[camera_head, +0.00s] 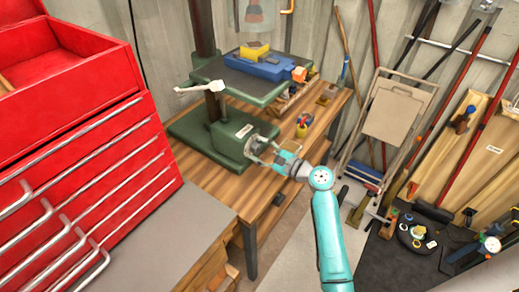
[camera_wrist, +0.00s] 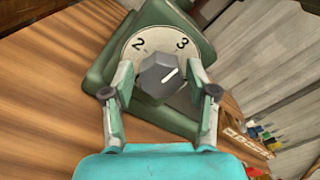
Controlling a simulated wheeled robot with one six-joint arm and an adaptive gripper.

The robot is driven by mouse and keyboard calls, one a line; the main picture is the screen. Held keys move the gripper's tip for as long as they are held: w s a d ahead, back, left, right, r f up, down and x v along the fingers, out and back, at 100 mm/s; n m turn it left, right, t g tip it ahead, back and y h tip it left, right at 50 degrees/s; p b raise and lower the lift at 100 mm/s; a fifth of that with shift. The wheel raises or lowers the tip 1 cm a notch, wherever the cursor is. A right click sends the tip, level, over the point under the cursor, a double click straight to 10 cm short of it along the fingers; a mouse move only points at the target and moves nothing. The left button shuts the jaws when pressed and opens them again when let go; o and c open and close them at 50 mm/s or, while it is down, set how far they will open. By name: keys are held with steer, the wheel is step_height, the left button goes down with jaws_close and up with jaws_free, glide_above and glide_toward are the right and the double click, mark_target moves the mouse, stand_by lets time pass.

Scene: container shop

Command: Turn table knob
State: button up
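A dark grey faceted knob (camera_wrist: 160,74) with a white pointer line sits on a round pale dial (camera_wrist: 158,40). The dial shows the numbers 2 and 3, and the pointer line slants up and right, towards the 3 side. The dial is on the green base (camera_head: 228,140) of a drill press, which stands on a wooden bench. My gripper (camera_wrist: 160,84) is open, with one finger on each side of the knob and visible gaps between. In the head view my gripper (camera_head: 266,149) is at the front of the green base; the knob is hard to make out there.
A red tool chest (camera_head: 85,140) stands on the left. The press table (camera_head: 232,84) above holds a blue vise (camera_head: 259,66), and a pale crank handle (camera_head: 196,88) sticks out left. A small bottle (camera_head: 303,125) stands right on the wooden bench (camera_head: 215,188).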

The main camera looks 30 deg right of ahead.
stand_by(0.3)
steer(key=v, duration=1.2)
stand_by(0.3)
steer(key=s+a+f+n+g+h, duration=0.35)
steer(key=s+a+f, duration=0.45)
steer(key=a+f, duration=0.4)
steer(key=s+a+f+n+h, duration=0.1)
steer(key=s+a+n+h, duration=0.15)
steer(key=s, duration=0.35)
steer(key=s+a+f+n+h, duration=0.1)
steer(key=s+a+f+n, duration=0.15)
steer(key=s, duration=0.35)
steer(key=s+a+r+n+t, duration=0.1)
steer(key=s+a+r+n, duration=0.3)
steer(key=s+r+n, duration=1)
steer(key=s+n, duration=0.1)
steer(key=s, duration=0.1)
steer(key=shift+s+y, duration=0.4)
